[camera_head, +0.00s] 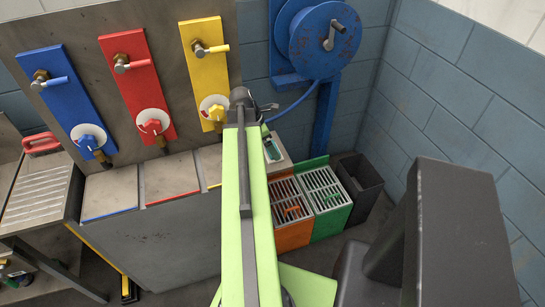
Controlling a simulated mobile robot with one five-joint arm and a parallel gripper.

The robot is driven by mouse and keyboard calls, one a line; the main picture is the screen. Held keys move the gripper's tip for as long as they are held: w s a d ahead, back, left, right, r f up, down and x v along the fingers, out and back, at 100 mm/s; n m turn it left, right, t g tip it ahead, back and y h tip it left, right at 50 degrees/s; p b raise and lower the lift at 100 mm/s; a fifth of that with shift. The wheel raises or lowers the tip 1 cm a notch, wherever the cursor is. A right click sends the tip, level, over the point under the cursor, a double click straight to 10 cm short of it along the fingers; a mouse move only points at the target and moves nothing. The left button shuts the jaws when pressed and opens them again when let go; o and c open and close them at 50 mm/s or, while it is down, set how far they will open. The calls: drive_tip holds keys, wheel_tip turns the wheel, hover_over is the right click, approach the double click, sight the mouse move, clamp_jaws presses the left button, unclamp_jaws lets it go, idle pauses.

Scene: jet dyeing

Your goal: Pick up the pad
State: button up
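My arm reaches away up the middle of the picture, and my gripper (262,106) is at its far end, small and dark. It is in front of the wall just right of the yellow panel, and I cannot make out whether its fingers are apart. I cannot identify a pad for certain. A small green item (272,150) lies in a pale tray (283,164) just right of my arm, below the gripper in the picture. My arm is close to it in the picture and may hide part of the tray.
Blue (62,97), red (138,80) and yellow (208,68) valve panels stand at the back above a grey bench (150,230). Orange (293,236) and green (333,222) grated bins and a dark bin (362,186) are right of my arm. A blue hose reel (324,40) hangs behind.

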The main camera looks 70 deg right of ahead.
drive_tip(key=b+x, duration=0.1)
drive_tip(key=x, duration=0.2)
drive_tip(key=shift+w+f+b, duration=0.1)
drive_tip(key=shift+f+b, duration=0.05)
drive_tip(key=shift+b, duration=0.2)
drive_tip(key=c, duration=1.1)
drive_tip(key=shift+r, duration=0.25)
